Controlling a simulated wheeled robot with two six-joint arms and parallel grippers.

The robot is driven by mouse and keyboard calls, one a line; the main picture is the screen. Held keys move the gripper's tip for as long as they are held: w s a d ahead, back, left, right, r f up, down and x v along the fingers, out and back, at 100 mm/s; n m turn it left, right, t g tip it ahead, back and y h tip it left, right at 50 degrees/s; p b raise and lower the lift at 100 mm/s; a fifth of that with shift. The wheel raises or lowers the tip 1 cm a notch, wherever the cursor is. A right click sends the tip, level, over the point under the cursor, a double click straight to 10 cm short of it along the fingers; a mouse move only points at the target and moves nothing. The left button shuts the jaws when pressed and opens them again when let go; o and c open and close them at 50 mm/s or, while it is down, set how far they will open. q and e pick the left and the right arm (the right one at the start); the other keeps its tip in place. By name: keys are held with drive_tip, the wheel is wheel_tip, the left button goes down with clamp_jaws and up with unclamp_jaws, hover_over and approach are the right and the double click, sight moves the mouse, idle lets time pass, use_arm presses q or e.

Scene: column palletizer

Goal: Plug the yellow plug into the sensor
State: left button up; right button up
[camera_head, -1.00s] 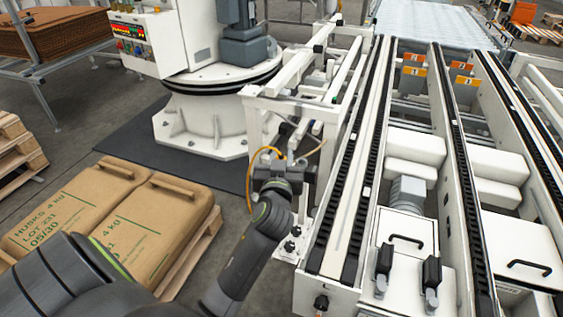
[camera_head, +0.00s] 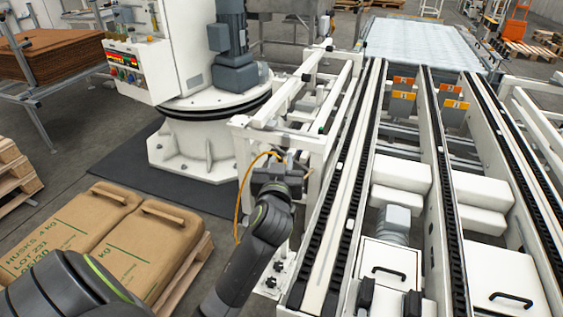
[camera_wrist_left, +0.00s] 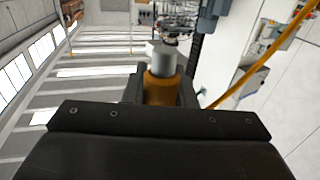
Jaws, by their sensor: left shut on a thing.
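My left gripper (camera_head: 279,176) is beside the white frame at the left side of the conveyor. In the left wrist view, its jaws (camera_wrist_left: 162,88) are shut on the yellow plug (camera_wrist_left: 161,90), an orange-yellow body with a pale grey cylindrical end pointing away from the wrist. The plug's yellow cable (camera_wrist_left: 262,55) crosses the right of that view; in the head view the cable (camera_head: 239,195) loops over the gripper and hangs down on its left. I cannot pick out the sensor with certainty, nor tell whether the plug touches anything.
The white conveyor frame (camera_head: 240,125) stands close around the left gripper, with black conveyor chains (camera_head: 345,205) to its right. The palletizer's white round base (camera_head: 200,150) is behind. Brown sacks (camera_head: 145,245) lie on a pallet at the left. Dark mat and floor are clear between.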

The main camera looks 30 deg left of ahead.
drive_tip(key=w+f+b, duration=0.1)
drive_tip(key=b, duration=0.1)
drive_tip(key=w+f+b, duration=0.1)
drive_tip(key=f+b, duration=0.1)
drive_tip(key=b, duration=0.1)
drive_tip(key=shift+w+d+f, duration=0.2)
drive_tip(key=shift+w+f, duration=0.1)
drive_tip(key=shift+r, duration=0.15)
idle(0.6)
idle(0.6)
drive_tip(key=shift+f+b, duration=0.55)
drive_tip(key=shift+f, duration=0.05)
drive_tip(key=shift+w, duration=0.15)
drive_tip(key=shift+f+b, duration=0.7)
drive_tip(key=shift+b, duration=0.05)
idle(0.7)
